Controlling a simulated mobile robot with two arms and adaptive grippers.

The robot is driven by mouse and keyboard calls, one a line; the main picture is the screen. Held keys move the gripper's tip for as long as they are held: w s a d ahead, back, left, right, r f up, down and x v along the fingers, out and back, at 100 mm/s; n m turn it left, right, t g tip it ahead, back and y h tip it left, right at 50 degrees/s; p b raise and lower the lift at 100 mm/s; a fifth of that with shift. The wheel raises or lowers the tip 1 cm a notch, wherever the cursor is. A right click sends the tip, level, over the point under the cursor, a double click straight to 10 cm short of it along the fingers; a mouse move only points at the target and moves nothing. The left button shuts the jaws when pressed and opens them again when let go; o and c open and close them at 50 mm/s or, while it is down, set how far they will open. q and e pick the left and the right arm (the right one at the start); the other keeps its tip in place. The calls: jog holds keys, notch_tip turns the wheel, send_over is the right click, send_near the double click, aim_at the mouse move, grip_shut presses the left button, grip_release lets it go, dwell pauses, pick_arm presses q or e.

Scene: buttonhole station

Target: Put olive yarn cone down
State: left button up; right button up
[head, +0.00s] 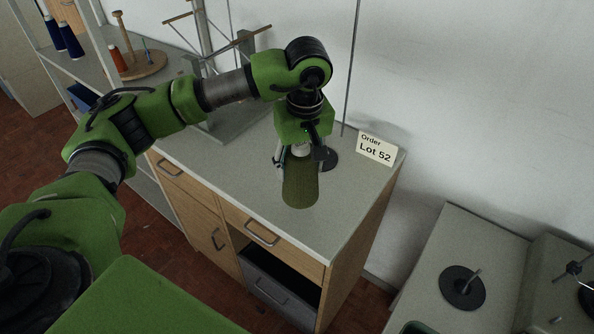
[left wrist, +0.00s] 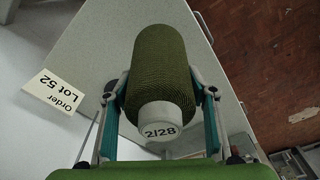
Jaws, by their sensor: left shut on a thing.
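The olive yarn cone (head: 300,188) is in my left gripper (head: 302,160), over the grey top of the wooden cabinet (head: 237,172) in the head view. In the left wrist view the cone (left wrist: 160,65) lies between the two fingers of the left gripper (left wrist: 163,112), its pale end marked 2/28 facing the camera. The gripper is shut on the cone near that end. I cannot tell whether the cone touches the cabinet top. My right gripper is not in view.
An order card reading Lot 52 (head: 376,148) stands at the back right of the cabinet top. A dark round base (head: 327,158) with a thin rod is behind the gripper. A yarn winder frame (head: 214,45) stands at the back left. The front right of the top is clear.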

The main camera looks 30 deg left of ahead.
pick_arm(q)
jog(key=shift+a+f, duration=0.2)
jog(key=f, duration=0.1)
jog(key=f+p, duration=0.2)
jog(key=f, duration=0.1)
jog(key=shift+w+a, duration=0.25)
jog(key=shift+f, duration=0.15)
jog(key=o, duration=1.3)
jog(key=shift+c, duration=0.2)
